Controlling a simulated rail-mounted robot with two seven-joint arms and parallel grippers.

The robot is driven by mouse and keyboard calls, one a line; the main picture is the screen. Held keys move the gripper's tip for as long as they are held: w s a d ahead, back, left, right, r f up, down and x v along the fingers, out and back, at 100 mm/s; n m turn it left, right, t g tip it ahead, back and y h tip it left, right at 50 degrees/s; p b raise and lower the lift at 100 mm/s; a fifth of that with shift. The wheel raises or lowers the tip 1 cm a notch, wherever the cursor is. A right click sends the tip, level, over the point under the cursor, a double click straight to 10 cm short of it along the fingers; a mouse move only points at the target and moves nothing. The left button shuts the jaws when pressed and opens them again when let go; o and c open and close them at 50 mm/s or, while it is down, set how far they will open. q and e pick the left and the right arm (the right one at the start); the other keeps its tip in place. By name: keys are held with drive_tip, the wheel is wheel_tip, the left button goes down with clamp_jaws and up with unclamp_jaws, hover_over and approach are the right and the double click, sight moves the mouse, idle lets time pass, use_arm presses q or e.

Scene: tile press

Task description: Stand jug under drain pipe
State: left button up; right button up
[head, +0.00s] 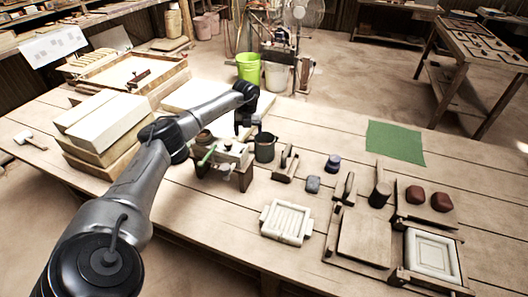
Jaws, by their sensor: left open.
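A dark grey-green jug (264,148) stands upright on the table, just right of a small pale device on wooden blocks (227,155) that has a green handle. A drain pipe cannot be made out clearly; it may be part of this device. My left gripper (247,131) points down just behind and to the left of the jug, close to the device. It is open, and its fingertips are partly hidden, so I cannot tell whether it touches the jug. My right gripper is not in view.
A white tile frame (286,222) is in front. Stacked blocks (100,127) stand left.

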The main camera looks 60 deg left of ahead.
sight(261, 148)
use_arm(q)
drive_tip(key=shift+w+f+b, duration=0.15)
drive_tip(key=shift+f+b, duration=1.05)
drive_tip(key=shift+f, duration=1.45)
drive_tip(key=shift+c, duration=0.5)
drive_tip(key=c, duration=0.6)
drive_tip(key=shift+r, duration=0.1)
clamp_jaws()
